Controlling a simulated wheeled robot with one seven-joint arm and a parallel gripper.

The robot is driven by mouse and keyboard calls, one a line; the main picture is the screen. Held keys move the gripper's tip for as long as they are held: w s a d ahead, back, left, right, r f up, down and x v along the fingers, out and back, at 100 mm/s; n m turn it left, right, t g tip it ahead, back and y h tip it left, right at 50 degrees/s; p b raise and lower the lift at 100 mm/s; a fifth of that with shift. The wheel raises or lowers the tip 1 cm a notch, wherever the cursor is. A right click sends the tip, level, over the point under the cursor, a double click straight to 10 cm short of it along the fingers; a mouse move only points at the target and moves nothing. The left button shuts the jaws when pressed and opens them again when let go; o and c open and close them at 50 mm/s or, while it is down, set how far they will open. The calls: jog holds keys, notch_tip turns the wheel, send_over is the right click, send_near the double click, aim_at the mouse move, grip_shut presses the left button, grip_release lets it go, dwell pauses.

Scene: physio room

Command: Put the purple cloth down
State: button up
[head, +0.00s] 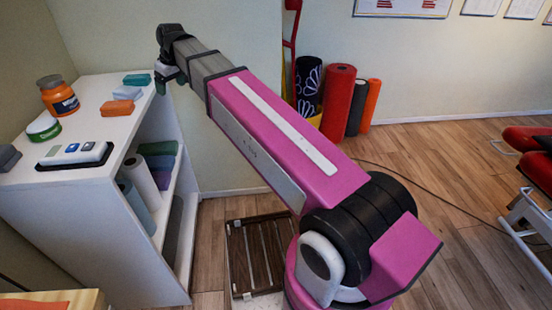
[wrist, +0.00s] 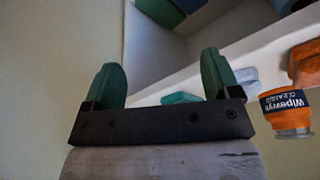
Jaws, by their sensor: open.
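My gripper (head: 170,84) is raised at the back right corner of the shelf top, above and apart from the stack. In the wrist view my gripper (wrist: 162,70) has its two green fingers spread apart, with nothing held between them. I cannot pick out the purple cloth in the wrist view.
The shelf top holds an orange jar (head: 58,96), a green-and-white tub (head: 43,126), a white device (head: 75,153), and teal (head: 137,79) and orange (head: 127,93) blocks. Rolled mats (head: 338,102) stand by the wall. A red treatment table (head: 530,150) is at right.

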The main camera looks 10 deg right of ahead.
jog(key=s+d+f+m+h, duration=0.2)
jog(key=d+f+m, duration=0.3)
jog(key=d+f, duration=1.25)
jog(key=s+d+f+m+g, duration=0.1)
jog(key=s+d+f+m, duration=0.1)
jog(key=s+d+f, duration=0.3)
jog(key=s+d+f+m+g+h, duration=0.1)
jog(key=s+d+f, duration=0.5)
jog(key=d, duration=0.7)
notch_tip(320, 180, down, 3)
jog(key=shift+r+m, duration=0.1)
jog(key=shift+m, duration=0.7)
jog(key=shift+a, duration=0.1)
